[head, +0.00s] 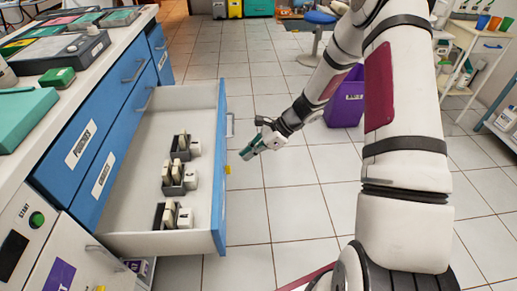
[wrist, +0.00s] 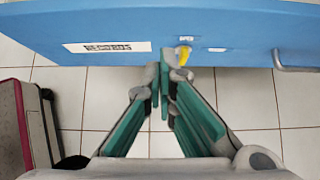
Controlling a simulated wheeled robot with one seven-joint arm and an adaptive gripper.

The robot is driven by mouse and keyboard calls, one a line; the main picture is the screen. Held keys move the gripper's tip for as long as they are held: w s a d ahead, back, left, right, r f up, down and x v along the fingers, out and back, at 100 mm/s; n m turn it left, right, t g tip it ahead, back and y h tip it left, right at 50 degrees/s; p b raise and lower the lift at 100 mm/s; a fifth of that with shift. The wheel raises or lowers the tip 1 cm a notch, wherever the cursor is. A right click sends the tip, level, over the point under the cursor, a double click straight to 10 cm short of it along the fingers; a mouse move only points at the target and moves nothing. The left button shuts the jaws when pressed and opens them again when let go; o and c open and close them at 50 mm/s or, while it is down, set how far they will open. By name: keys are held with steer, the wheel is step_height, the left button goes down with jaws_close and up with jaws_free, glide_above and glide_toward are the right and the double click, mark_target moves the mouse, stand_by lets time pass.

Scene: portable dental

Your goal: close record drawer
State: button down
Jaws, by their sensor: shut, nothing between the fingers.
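The open record drawer (head: 140,220) stands pulled out of the blue cabinet, with a white inside and a blue front panel (head: 219,165). The panel spans the top of the wrist view (wrist: 230,25), with a white label (wrist: 107,47) and a metal handle (wrist: 295,62) at the right. Inside the drawer are several dark holders with pale cards. My gripper (head: 247,154) is in front of the panel's outer face, with a small gap in the head view. In the wrist view its green fingers (wrist: 160,77) are shut and empty, pointing at the panel near a yellow tag (wrist: 185,55).
The countertop (head: 110,45) above the cabinet holds trays and boxes. A white unit with a green button (head: 37,219) stands at the lower left. A purple bin (head: 346,98) and a blue stool (head: 319,18) stand behind my arm. Tiled floor is free before the drawer.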

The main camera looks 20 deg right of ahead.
steer(key=shift+w+a+f+b, duration=0.2)
steer(key=shift+w+a+b, duration=0.05)
steer(key=shift+a, duration=0.6)
steer(key=shift+w+a+f+b, duration=0.2)
steer(key=shift+w+a+f, duration=0.1)
steer(key=shift+a, duration=0.55)
steer(key=shift+w+a+f+b, duration=0.15)
steer(key=shift+w+a+b, duration=0.1)
steer(key=shift+a, duration=0.6)
steer(key=w+a+p, duration=0.1)
steer(key=w+a, duration=0.3)
steer(key=a, duration=0.9)
steer(key=w+a, duration=0.4)
steer(key=a, duration=0.9)
steer(key=shift+w+a+p, duration=0.35)
steer(key=shift+a+p, duration=0.05)
steer(key=shift+d, duration=0.1)
